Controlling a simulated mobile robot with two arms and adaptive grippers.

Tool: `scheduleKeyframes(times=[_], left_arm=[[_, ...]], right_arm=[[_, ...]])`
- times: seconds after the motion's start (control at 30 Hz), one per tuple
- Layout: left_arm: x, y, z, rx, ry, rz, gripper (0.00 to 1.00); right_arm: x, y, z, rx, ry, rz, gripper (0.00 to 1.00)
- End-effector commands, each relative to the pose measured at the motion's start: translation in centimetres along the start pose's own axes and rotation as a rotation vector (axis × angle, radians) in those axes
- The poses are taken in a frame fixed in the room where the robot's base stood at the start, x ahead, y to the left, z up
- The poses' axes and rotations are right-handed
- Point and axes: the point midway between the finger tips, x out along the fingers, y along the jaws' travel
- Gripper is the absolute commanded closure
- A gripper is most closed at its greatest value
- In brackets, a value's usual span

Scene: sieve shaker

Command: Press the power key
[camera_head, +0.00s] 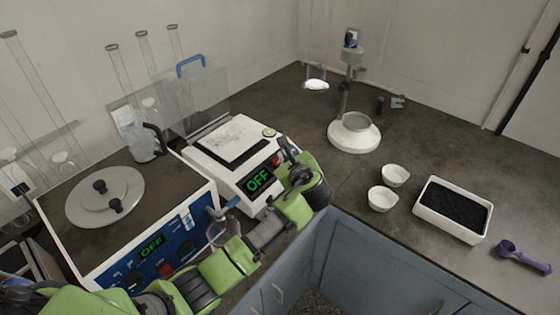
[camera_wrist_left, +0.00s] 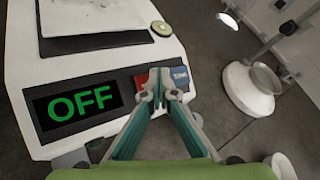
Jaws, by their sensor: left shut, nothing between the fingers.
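Right of the display sit a red key (camera_wrist_left: 141,80) and a blue key (camera_wrist_left: 179,76). The red key also shows in the head view (camera_head: 276,161). My left gripper (camera_wrist_left: 160,94) is shut and empty, its fingertips at the keys and partly covering the red one. I cannot tell whether they touch it. In the head view the left gripper (camera_head: 287,163) is at the device's front right. My right gripper is not seen.
A blue-fronted bath (camera_head: 172,240) with its own "OFF" display stands left. A white-based stand (camera_head: 354,136), two small white bowls (camera_head: 395,175), a tray of black grains (camera_head: 452,232) and a purple scoop (camera_head: 522,256) are right.

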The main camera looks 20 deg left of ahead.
Motion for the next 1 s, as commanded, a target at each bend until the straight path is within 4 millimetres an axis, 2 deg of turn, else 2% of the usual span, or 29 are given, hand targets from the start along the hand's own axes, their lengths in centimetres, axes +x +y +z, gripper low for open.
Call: scheduleKeyframes(times=[1.0], left_arm=[[0.61, 0.46, -0.47, 0.0, 0.0, 0.0, 1.0]], right_arm=[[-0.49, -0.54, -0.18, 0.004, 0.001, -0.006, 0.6]])
